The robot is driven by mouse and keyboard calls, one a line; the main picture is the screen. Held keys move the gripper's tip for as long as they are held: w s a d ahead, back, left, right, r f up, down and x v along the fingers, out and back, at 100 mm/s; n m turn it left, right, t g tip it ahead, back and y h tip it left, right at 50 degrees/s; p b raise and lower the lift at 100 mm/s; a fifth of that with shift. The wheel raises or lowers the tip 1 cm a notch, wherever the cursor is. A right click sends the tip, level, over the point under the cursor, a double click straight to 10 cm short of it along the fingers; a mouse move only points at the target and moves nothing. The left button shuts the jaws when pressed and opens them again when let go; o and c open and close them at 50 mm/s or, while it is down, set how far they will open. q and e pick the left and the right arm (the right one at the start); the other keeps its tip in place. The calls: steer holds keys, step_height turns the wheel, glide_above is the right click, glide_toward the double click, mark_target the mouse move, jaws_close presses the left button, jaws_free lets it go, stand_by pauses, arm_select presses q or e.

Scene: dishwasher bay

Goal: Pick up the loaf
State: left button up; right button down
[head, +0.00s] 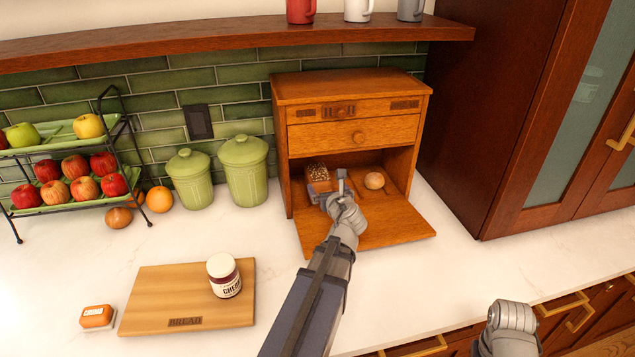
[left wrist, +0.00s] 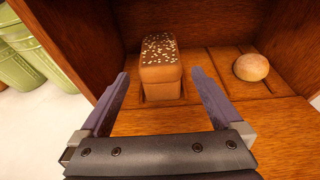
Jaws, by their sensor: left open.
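The loaf (left wrist: 160,68) is a brown block with pale seeds on top. It sits inside the wooden bread box (head: 350,110), on the left of its open compartment. In the head view the loaf (head: 318,174) is partly hidden behind my left gripper (head: 341,182). In the left wrist view my left gripper (left wrist: 162,100) is open and empty. Its two fingers point into the box, one to each side of the loaf's near end, with gaps between. The loaf's far end is not clear. My right arm shows at the lower right of the head view, but its fingers are not seen.
A round bun (head: 374,180) sits right of the loaf. The bread box's door (head: 390,232) lies folded down on the counter. Green canisters (head: 243,168) stand to the left. A cutting board (head: 160,300) with a jar (head: 223,275) lies in front. The box walls enclose the compartment.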

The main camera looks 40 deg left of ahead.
mark_target(323, 182)
arm_select(q)
steer(key=b+x, duration=0.1)
steer(key=x, duration=0.4)
steer(key=shift+w+a+f, duration=0.2)
steer(key=shift+w+a, duration=0.05)
steer(key=shift+a, duration=0.05)
steer(key=shift+r+b+x, duration=0.15)
steer(key=shift+b+x, duration=0.25)
steer(key=shift+x, duration=1)
steer(key=shift+r+b+x, duration=0.15)
steer(key=shift+b+x, duration=0.25)
steer(key=shift+x, duration=1.05)
steer(key=shift+a, duration=0.1)
steer(key=shift+c, duration=0.7)
steer(key=c, duration=1.2)
steer(key=shift+c, duration=0.2)
